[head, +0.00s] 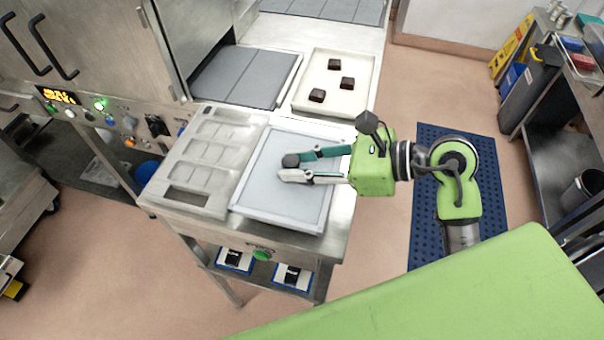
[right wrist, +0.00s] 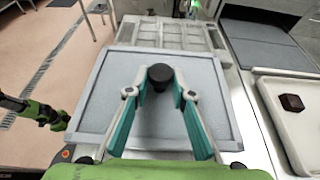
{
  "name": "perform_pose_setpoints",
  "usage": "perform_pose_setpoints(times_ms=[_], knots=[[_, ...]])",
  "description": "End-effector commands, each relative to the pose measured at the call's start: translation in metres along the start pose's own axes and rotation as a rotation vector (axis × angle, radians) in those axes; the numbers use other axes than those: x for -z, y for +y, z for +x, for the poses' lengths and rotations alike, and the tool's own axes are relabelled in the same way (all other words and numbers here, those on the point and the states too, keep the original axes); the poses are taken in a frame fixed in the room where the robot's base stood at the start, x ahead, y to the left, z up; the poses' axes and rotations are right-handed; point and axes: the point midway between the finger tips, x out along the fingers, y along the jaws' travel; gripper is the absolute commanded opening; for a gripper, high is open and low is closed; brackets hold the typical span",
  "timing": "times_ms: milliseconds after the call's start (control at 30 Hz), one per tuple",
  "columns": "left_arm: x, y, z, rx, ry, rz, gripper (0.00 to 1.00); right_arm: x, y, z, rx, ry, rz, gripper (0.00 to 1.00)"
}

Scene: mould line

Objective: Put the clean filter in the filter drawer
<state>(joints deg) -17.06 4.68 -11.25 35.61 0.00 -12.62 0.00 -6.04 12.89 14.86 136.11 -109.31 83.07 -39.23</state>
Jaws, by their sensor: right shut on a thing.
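A flat grey panel with a pale raised rim (head: 268,212), which looks like the filter or a tray, lies on the steel table. It also fills the middle of the right wrist view (right wrist: 88,100). My right gripper (head: 284,168) is over this panel, its fingers shut on a small black knob (right wrist: 160,72). I cannot tell which part is the filter drawer. A blurred green and dark part, perhaps my left gripper (right wrist: 32,112), shows at the left.
A pale tray (head: 357,103) with 3 dark blocks stands behind, next to grey plates (head: 245,75). A steel machine with lit controls (head: 100,105) is at the left. Two blue-edged items (head: 236,261) lie on the shelf below. A blue mat (head: 430,235) covers floor at the right.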

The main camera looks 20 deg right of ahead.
Motion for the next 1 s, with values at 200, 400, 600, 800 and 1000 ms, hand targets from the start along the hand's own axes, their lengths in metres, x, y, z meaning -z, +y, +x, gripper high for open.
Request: perform_pose_setpoints(times_ms=[200, 400, 600, 800, 1000], knots=[[0.0, 0.007, -0.014, -0.009, -0.002, 0.001, 0.39, 0.025, -0.004, 0.005, 0.0, -0.002, 0.011, 0.0], [0.0, 0.007, -0.016, -0.009, -0.002, 0.003, 0.39, 0.037, -0.005, 0.01, 0.001, -0.002, 0.002, 0.0], [-0.001, 0.005, -0.015, -0.007, -0.002, 0.004, 0.39, 0.038, -0.005, 0.01, 0.001, -0.001, 0.001, 0.0], [-0.001, 0.004, -0.013, -0.005, -0.003, 0.004, 0.39, 0.04, -0.005, 0.011, 0.001, 0.001, 0.002, 0.39], [-0.001, 0.003, -0.013, -0.004, -0.003, 0.004, 0.39, 0.04, -0.005, 0.011, 0.001, 0.0, 0.002, 0.39]])
